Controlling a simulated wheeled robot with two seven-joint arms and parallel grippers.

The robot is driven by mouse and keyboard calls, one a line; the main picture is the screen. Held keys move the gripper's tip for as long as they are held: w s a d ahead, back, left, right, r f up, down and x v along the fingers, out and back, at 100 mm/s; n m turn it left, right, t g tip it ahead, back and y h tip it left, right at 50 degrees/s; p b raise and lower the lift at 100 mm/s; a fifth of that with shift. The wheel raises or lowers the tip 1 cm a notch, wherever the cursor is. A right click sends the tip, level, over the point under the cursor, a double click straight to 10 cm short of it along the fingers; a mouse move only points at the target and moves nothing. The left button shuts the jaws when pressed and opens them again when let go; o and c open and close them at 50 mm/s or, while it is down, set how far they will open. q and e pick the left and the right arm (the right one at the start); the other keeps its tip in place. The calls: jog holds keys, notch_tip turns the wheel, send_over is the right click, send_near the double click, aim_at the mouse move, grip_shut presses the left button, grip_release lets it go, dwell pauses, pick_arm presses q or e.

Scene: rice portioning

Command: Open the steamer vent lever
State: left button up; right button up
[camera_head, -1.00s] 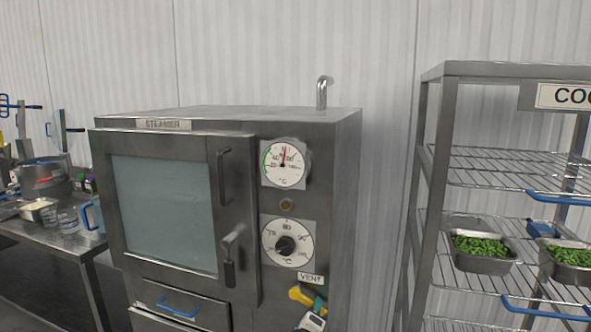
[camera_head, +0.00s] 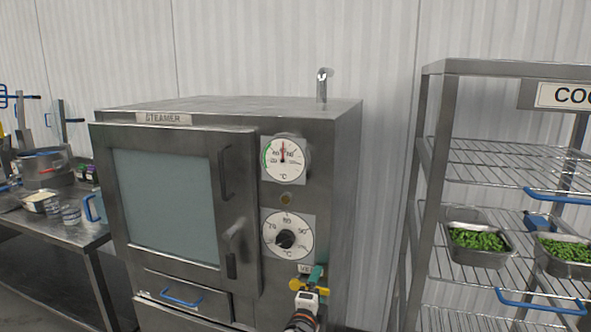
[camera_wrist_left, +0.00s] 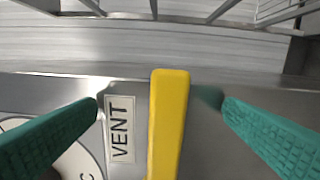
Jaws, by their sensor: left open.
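The steamer (camera_head: 190,115) is a steel cabinet with its glass door shut. Its yellow vent lever (camera_head: 296,283) is at the lower right of the front, below the dials. In the left wrist view the lever (camera_wrist_left: 168,125) is a straight yellow bar beside the VENT label (camera_wrist_left: 120,128). My left gripper (camera_head: 312,281) is at the lever, its teal fingers open. In the wrist view the fingers (camera_wrist_left: 162,104) stand on either side of the bar, with a visible gap on each side. The gripper hides part of the lever and label in the head view.
The temperature gauge (camera_head: 284,159) and control dial (camera_head: 287,236) sit above the lever. A wire rack (camera_head: 433,150) with pans of green vegetables (camera_head: 478,240) stands to the right. A steel table (camera_head: 60,237) with containers stands at the left.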

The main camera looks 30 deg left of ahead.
pick_arm(q)
jog(key=p+v, duration=0.3)
jog(key=v, duration=0.5)
dwell(0.4)
dwell(0.4)
